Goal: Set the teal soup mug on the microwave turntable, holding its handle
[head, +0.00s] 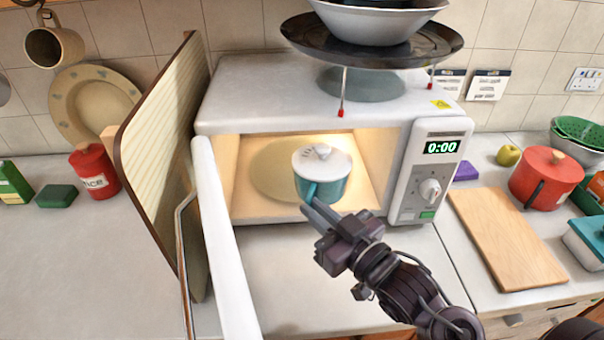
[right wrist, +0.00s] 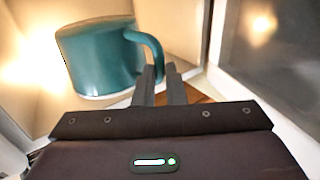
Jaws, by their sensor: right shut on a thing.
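The teal soup mug (head: 322,188) has a white top with a pale knob-like piece on it. It is inside the open microwave (head: 215,115), over the right part of the round turntable (head: 268,178). I cannot tell whether its base touches the turntable. My right gripper (head: 312,208) reaches in through the front opening and is shut on the mug's handle. In the right wrist view the mug (right wrist: 95,58) stands left of the fingers, with its curved handle running down to the fingertips (right wrist: 160,75). My left gripper is not in view.
The microwave door (head: 225,240) stands open on the left, with a cream board (head: 160,150) beside it. A dark tray with bowls (head: 375,50) is on top of the microwave. A wooden board (head: 508,240) and red pot (head: 545,182) lie right. The counter in front is clear.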

